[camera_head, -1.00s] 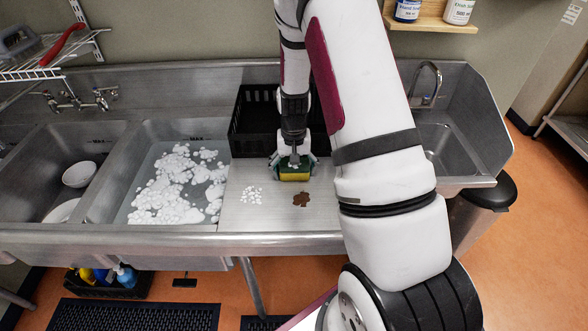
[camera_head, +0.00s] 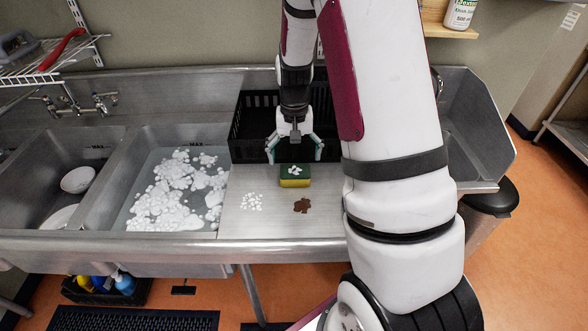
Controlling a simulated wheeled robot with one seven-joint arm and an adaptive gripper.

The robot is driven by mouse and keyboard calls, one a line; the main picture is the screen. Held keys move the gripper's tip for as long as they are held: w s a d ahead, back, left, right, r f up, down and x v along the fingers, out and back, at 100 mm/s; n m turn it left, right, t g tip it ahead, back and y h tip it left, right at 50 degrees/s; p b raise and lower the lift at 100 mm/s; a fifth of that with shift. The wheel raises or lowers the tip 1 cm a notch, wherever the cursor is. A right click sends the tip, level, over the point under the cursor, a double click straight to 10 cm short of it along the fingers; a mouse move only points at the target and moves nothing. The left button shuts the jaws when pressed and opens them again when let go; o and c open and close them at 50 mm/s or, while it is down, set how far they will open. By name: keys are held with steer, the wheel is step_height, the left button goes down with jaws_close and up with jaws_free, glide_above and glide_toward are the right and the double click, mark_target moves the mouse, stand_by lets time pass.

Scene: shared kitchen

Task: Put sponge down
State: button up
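The sponge (camera_head: 295,181), yellow below and green on top with a few white suds on it, lies on the steel drainboard (camera_head: 275,222) in front of the black crate. My gripper (camera_head: 294,158) is just behind and above the sponge. Its fingers are spread apart with nothing between them, clear of the sponge.
A black crate (camera_head: 247,130) stands behind the sponge, close to my gripper. White suds (camera_head: 252,201) and a brown stain (camera_head: 302,205) are on the drainboard in front. A foamy water basin (camera_head: 140,178) is to the left. My arm hides much of the right side.

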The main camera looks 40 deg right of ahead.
step_height(320, 180, up, 4)
step_height(320, 180, up, 9)
steer(key=n+t, duration=0.1)
glide_above(294, 170)
steer(key=s+a, duration=0.3)
steer(key=a, duration=0.2)
steer(key=s+a+r+n+t, duration=0.2)
steer(key=s+a+r, duration=0.3)
steer(key=r, duration=0.2)
steer(key=s+a+r+n+t, duration=0.1)
steer(key=s+a+r+n, duration=0.1)
steer(key=s, duration=0.4)
steer(key=s+a+r+n+t, duration=0.1)
steer(key=s+a+r, duration=0.2)
steer(key=s, duration=0.4)
steer(key=shift+a+n, duration=0.4)
steer(key=shift+a, duration=0.2)
